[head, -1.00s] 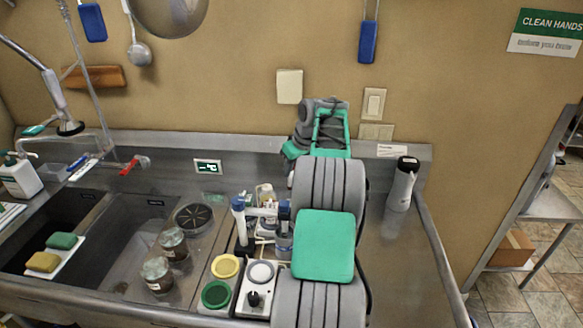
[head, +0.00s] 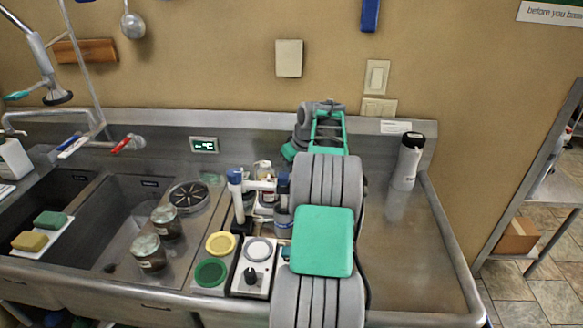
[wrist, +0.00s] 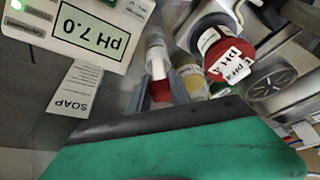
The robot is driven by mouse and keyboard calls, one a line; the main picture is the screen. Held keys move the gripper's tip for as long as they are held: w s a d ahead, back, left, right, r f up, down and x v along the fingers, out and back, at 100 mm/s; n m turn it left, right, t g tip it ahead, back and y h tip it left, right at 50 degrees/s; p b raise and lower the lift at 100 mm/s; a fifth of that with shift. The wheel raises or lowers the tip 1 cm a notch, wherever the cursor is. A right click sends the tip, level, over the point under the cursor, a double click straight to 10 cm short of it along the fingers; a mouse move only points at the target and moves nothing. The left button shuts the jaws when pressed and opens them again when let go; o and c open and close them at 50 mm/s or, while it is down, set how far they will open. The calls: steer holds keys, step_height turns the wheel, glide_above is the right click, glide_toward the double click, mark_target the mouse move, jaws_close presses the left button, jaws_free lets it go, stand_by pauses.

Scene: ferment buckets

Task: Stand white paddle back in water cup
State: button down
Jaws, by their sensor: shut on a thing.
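In the wrist view my gripper (wrist: 160,92) shows as grey fingers beyond the dark edge of my green hand. The fingers are shut on a narrow white piece (wrist: 158,68), which I take to be the white paddle; a red part shows at its lower end. The paddle's full shape and tip are unclear. In the head view my grey and green arm hides the gripper and paddle. A small clear cup (head: 283,220), possibly the water cup, stands left of my arm, partly covered by it. I cannot tell the paddle's distance from this cup.
A white-armed stand (head: 262,185), a dial device (head: 255,268), and a yellow lid (head: 220,244) and green lid (head: 211,272) crowd the counter left of my arm. The wrist view shows a pH meter (wrist: 90,30) and red-capped bottle (wrist: 225,52). Counter right of my arm is mostly clear.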

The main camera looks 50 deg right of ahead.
steer(key=shift+f, duration=0.1)
steer(key=c, duration=1.1)
jaws_free()
steer(key=shift+o, duration=0.4)
steer(key=o, duration=0.4)
steer(key=shift+r+p, duration=2.65)
steer(key=shift+r, duration=0.35)
